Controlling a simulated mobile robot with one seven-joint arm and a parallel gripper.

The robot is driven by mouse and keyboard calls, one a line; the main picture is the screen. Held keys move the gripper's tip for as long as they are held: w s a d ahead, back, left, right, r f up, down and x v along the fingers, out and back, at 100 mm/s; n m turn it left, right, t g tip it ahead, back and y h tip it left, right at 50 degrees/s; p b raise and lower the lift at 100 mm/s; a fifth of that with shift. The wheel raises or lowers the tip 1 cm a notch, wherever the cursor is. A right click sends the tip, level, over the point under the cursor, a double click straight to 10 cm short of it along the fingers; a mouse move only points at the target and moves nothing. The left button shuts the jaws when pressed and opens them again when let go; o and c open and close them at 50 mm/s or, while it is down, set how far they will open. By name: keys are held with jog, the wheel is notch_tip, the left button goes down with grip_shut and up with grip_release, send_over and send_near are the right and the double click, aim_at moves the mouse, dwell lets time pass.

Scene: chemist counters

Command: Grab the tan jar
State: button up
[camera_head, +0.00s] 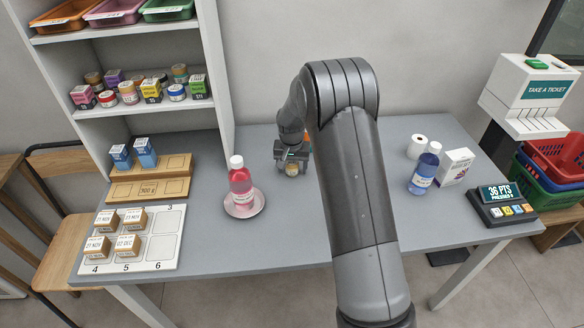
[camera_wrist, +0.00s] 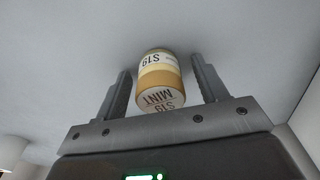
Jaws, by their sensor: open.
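The tan jar (camera_wrist: 160,78) stands on the grey counter, with a pale lid marked "MINT" and "G19". In the wrist view it is between the two fingers of my gripper (camera_wrist: 161,88), with a gap on each side. In the head view the jar (camera_head: 292,170) shows small below my gripper (camera_head: 291,163), partly hidden by it. My gripper is open and points down at the jar. I cannot tell from these views how far the fingertips are above the counter.
A pink bottle (camera_head: 241,182) stands on a saucer (camera_head: 244,208) left of my gripper. A blue bottle (camera_head: 423,170), a white roll (camera_head: 417,146) and a white box (camera_head: 455,166) stand at right. Shelves (camera_head: 150,112) with small jars and boxes rise at left. The counter's front middle is clear.

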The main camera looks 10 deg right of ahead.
jog(key=c, duration=1.1)
jog(key=shift+r, duration=0.1)
